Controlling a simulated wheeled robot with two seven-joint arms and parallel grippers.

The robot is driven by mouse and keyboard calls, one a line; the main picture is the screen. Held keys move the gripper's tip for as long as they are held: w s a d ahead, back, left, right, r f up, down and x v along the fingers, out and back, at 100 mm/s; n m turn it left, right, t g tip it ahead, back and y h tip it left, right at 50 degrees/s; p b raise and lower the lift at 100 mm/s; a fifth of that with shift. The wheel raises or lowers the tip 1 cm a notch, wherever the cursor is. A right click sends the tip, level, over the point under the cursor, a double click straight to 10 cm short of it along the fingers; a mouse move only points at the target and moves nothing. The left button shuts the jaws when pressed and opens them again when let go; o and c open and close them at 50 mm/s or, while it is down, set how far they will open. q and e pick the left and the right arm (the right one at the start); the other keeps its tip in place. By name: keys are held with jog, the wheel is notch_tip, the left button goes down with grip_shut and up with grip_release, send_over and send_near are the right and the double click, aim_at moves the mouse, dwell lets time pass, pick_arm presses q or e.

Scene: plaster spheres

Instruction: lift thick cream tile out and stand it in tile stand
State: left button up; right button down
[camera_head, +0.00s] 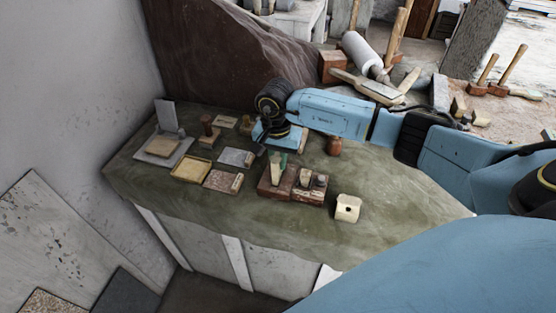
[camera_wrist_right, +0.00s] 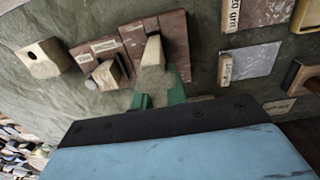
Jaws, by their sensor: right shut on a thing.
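My right gripper (camera_head: 277,158) points down over a red-brown block (camera_head: 265,189) near the middle of the bench. Its green fingers, also in the right wrist view (camera_wrist_right: 158,98), are shut on the thick cream tile (camera_wrist_right: 152,54). The tile stands on edge, with its far end at the red-brown block (camera_wrist_right: 178,42). I cannot tell whether its lower edge is in the block or just above it. A neighbouring red-brown block (camera_head: 308,197) with labels holds small pieces. I cannot tell for sure which thing is the tile stand. My left gripper is not in view.
A cream block with a hole (camera_head: 347,208) stands to the right. Left are a yellowish tray (camera_head: 190,169), grey labelled plates (camera_head: 236,158) and a grey upright slab (camera_head: 166,114). A brown jar (camera_head: 334,146) is near my right arm. The bench front (camera_head: 270,228) is clear.

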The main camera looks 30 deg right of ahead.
aim_at(278, 153)
jog(key=shift+r+p, duration=0.8)
jog(key=shift+r, duration=0.75)
